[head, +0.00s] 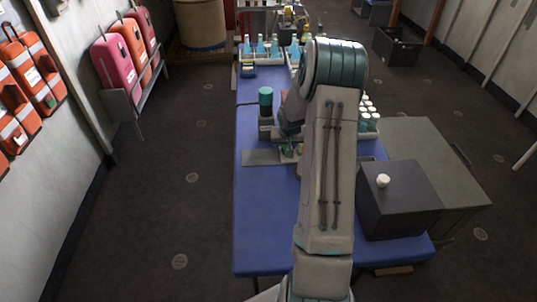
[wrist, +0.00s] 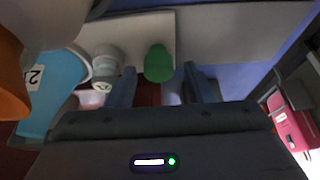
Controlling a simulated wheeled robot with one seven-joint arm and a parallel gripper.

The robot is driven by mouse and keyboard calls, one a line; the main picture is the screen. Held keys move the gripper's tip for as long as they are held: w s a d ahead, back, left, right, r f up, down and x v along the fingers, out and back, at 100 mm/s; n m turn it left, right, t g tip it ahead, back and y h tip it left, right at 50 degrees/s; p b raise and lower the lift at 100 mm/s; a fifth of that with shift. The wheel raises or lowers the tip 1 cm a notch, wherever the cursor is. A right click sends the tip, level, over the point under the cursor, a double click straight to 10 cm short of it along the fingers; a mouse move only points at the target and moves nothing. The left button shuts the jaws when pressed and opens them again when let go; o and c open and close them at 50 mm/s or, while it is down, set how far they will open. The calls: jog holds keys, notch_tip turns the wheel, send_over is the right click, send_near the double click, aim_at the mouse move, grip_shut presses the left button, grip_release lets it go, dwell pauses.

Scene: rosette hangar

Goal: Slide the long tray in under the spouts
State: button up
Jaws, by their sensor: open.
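A flat grey plate (head: 258,158), perhaps the long tray, lies on the blue table left of my arm; its right end is partly hidden. Behind it stands a dark device with a teal round top (head: 265,97); I cannot make out spouts on it. My gripper (wrist: 162,82) is low by the plate, mostly hidden behind my arm in the head view. In the wrist view its two fingers are apart, with a green rounded piece (wrist: 158,62) just beyond and between the fingertips. Whether they touch it, I cannot tell. A pale slab (wrist: 148,28) lies behind the green piece.
A grey-white cylinder (wrist: 107,62) and a blue labelled container (wrist: 55,85) are close left of my gripper in the wrist view. A dark box (head: 400,205) stands on the right. Racked blue bottles (head: 261,47) stand at the back. The table's front left (head: 265,225) is clear.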

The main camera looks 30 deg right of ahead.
jog(key=shift+r, duration=0.15)
jog(key=shift+r+p, duration=2.15)
jog(key=shift+r, duration=1.2)
